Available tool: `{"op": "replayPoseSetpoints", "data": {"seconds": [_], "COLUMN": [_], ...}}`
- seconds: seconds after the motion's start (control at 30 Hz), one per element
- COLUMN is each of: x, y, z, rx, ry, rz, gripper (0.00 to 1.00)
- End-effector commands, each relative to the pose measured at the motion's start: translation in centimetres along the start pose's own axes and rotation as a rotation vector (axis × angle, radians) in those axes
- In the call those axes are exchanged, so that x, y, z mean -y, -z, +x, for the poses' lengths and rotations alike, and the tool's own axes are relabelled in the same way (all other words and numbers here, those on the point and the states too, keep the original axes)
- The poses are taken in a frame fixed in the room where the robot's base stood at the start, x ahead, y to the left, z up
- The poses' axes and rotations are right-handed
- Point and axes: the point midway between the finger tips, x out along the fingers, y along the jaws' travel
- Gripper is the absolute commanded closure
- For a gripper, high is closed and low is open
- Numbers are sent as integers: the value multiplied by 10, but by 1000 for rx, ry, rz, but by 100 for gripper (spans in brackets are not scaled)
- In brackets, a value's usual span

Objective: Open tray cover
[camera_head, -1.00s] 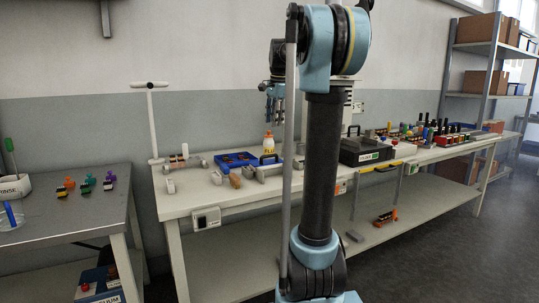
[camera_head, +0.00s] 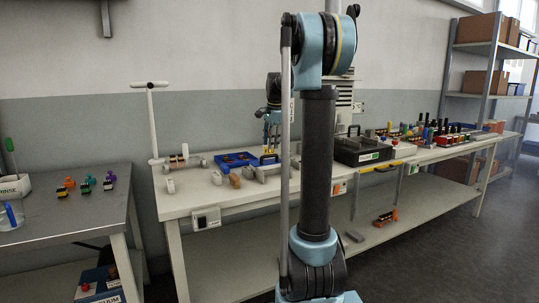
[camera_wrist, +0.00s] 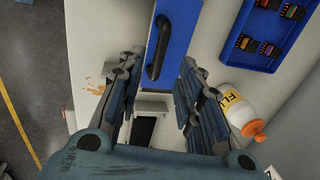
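A blue cover (camera_wrist: 181,20) with a black bar handle (camera_wrist: 157,48) shows at the top middle of the wrist view. Beside it on the right is a blue tray (camera_wrist: 228,58) holding several small connectors; the tray also shows in the head view (camera_head: 224,158). My gripper (camera_wrist: 161,62) is open, with one finger on each side of the handle's lower end in the picture. I see no contact, and the remaining height cannot be told. In the head view, my gripper (camera_head: 270,146) is low over the bench beside the tray, partly hiding the cover area.
Pale fixtures (camera_head: 264,171) stand at the bench front. A dark handled case (camera_head: 362,150) is farther right. Bare bench (camera_wrist: 90,50) lies left of the cover.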

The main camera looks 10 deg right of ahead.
Motion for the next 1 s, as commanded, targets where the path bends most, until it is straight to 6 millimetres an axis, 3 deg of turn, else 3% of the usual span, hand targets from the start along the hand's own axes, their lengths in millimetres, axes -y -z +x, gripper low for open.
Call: {"op": "replayPoseSetpoints", "data": {"seconds": [0.3,0.77,0.9,1.0], "x": [0,0,0,0], "y": [0,0,0,0], "z": [44,54,54,54], "rx": [0,0,0,0], "ry": [0,0,0,0], "rz": [-1,0,0,0], "gripper": [67,67,99,100]}}
